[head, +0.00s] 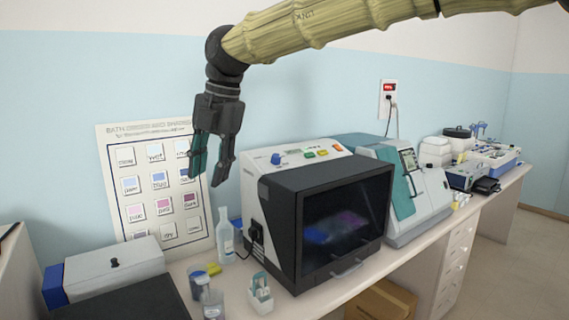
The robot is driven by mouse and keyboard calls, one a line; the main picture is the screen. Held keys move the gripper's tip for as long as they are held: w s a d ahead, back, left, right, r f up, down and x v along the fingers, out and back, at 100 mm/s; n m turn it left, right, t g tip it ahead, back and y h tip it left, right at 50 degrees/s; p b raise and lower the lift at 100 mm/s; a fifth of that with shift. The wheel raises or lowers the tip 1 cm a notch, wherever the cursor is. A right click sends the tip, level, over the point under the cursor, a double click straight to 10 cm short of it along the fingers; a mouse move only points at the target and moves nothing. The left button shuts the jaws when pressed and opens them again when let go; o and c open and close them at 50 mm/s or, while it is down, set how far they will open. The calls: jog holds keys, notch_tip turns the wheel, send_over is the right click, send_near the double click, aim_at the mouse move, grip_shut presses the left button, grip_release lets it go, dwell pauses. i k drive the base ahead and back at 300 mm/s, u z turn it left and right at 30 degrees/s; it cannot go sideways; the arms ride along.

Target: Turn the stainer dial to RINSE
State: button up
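The stainer (290,215) is a white box with a dark front window, standing on the bench in the middle of the head view. A blue knob (276,158), which looks like its dial, sits at the left of the sloped top panel. Its pointer and any RINSE label are too small to read. My gripper (207,178) hangs fingers down, left of the stainer and apart from the knob. Its fingers are spread with nothing between them.
A wall chart (125,195) with coloured squares is behind my gripper. A clear bottle (226,243), small jars and a small rack (261,296) crowd the bench left of the stainer. Another white and teal machine (418,205) stands at its right. Air above the stainer's panel is clear.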

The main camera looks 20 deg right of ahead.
aim_at(276, 159)
jog(key=u, duration=0.05)
jog(key=k, duration=0.55)
jog(key=z, duration=1.05)
jog(key=i, duration=1.7)
jog(key=u, duration=0.55)
jog(key=i, duration=0.5)
jog(key=u, duration=0.5)
